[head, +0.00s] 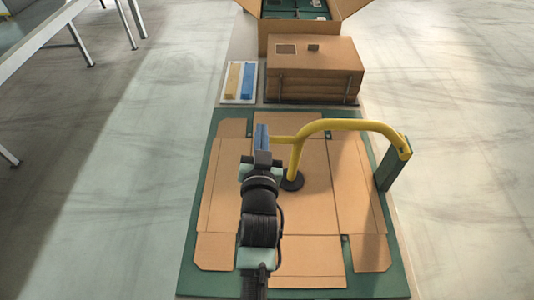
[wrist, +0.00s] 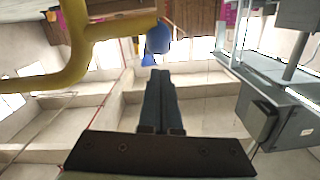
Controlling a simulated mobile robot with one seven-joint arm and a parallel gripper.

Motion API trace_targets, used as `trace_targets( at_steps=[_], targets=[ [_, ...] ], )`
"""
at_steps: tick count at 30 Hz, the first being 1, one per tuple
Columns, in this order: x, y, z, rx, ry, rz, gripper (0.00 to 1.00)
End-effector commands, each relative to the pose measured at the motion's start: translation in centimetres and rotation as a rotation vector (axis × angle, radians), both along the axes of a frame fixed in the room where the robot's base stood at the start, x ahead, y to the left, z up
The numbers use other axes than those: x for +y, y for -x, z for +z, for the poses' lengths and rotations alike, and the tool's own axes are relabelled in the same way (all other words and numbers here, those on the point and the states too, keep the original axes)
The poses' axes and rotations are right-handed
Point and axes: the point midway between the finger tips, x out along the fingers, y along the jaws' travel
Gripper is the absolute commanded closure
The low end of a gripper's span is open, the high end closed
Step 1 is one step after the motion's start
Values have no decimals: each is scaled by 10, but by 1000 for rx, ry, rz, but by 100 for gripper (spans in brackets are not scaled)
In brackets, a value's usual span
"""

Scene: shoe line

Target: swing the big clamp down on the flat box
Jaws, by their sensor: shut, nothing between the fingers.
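The flat box (head: 310,190) is an unfolded brown cardboard blank on a green board (head: 195,250). The big clamp (head: 345,124) is a yellow bent tube hinged on a dark green post (head: 392,168) at the right. It reaches left across the box, and its black round pad (head: 292,181) appears down on the cardboard; exact contact is hard to tell. Its blue handle end (head: 261,136) shows at the left, and in the wrist view the blue end (wrist: 158,38) lies just beyond my fingertips. My gripper (head: 262,157) is shut and empty, close to this handle.
Behind the board stand a closed brown carton (head: 315,75) and an open carton (head: 300,30). A white tray (head: 228,98) with yellow and blue pieces lies left of them. A metal table (head: 45,30) stands far left. The floor on both sides is clear.

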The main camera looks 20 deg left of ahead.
Motion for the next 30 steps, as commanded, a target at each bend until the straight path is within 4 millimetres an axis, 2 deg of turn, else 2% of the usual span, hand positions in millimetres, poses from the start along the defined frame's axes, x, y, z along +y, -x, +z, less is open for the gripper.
trace_targets(
  at_steps=[1, 4, 12, 18, 23, 30],
  targets=[
    [-1, -4, 24, -16, -3, -3, 100],
    [-8, 12, 16, -14, -4, -5, 100],
    [-22, 58, 21, -19, -7, -5, 100],
    [-30, 81, 24, -22, -6, -4, 100],
    [-33, 89, 26, -23, -5, -4, 100],
    [-34, 90, 27, -24, -5, -5, 100]
  ],
)
